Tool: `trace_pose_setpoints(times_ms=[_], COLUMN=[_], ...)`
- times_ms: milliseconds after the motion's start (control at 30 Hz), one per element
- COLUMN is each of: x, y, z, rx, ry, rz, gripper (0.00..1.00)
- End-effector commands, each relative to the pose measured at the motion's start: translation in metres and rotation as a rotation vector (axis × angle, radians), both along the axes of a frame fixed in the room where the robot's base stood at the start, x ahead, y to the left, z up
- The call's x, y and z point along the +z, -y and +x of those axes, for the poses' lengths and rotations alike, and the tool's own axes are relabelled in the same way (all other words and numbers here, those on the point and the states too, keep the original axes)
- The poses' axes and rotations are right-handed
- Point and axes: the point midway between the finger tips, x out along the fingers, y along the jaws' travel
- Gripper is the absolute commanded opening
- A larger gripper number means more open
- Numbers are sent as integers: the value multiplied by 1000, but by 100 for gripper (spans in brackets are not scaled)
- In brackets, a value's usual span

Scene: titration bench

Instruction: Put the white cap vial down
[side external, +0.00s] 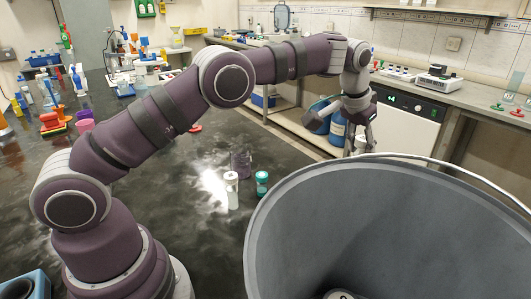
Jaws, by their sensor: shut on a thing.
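My gripper (364,128) is at the right, out past the bench edge and behind the rim of the large grey bucket. It is shut on a small pale thing (360,145) at its fingertips. The bucket rim is close below it, and I cannot tell whether this is a vial or which cap it has. A vial with a white cap (231,188) stands upright on the dark bench (180,235), well left of my gripper. A vial with a teal cap (262,183) stands just right of it.
The grey bucket (300,225) fills the lower right foreground. Blue drums (337,128) stand behind my gripper. The bench around the vials is mostly clear.

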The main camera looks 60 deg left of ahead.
Motion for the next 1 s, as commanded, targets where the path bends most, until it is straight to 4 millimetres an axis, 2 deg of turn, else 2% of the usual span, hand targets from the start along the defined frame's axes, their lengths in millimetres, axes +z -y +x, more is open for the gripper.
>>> trace_pose_setpoints(times_ms=[100,267,367,500,700,800,900,1000], x=[8,3,-4,-16,-35,-42,-46,-48], y=[2,9,12,13,9,6,3,4], z=[-5,-27,-50,-89,-150,-171,-184,-179], rx=[2,9,13,15,8,1,0,0], ry=[-2,-6,-4,-1,1,3,2,2], rz=[-2,-9,-12,-12,-5,-3,-1,0], gripper=[0,0,0,0,0,0,0,0])
